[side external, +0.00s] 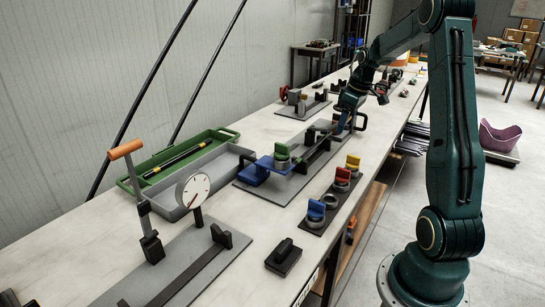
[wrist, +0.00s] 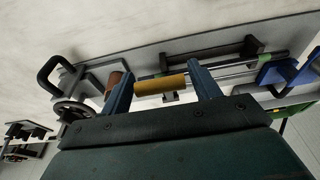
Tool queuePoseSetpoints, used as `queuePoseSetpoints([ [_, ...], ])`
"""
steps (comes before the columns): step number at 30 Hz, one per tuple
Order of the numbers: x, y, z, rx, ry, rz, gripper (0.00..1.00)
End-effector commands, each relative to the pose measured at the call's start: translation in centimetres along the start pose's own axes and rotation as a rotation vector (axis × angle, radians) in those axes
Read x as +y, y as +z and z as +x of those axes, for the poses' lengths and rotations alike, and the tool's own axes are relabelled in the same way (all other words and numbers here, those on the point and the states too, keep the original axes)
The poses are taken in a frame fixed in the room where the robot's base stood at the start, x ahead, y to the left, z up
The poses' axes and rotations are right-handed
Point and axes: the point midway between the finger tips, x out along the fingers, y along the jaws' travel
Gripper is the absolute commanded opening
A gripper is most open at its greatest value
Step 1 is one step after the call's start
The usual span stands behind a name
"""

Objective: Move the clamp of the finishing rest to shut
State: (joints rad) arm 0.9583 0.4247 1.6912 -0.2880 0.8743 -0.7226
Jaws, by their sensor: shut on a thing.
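My gripper (wrist: 160,86) is shut on a yellow cylindrical handle (wrist: 160,87), which lies crosswise between the two blue fingers in the wrist view. The handle looks like part of the clamp of a rest; its lower parts are hidden behind my gripper. In the side view my gripper (side external: 345,122) is low over the far end of a grey fixture plate (side external: 262,194) in the middle of the bench. The handle is too small and covered to make out there, and the clamp's angle cannot be told.
A blue part (side external: 254,172) stands at the plate's near end. A green tray (side external: 180,158) lies behind. In the wrist view, a black handwheel (wrist: 76,112) and a brown cylinder (wrist: 112,82) are left of the fingers.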

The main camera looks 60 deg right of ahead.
Motion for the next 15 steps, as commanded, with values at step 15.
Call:
queuePoseSetpoints([
  [15,-0.1,0.9,1.3,-0.005,-0.006,0.003,0.26],
])
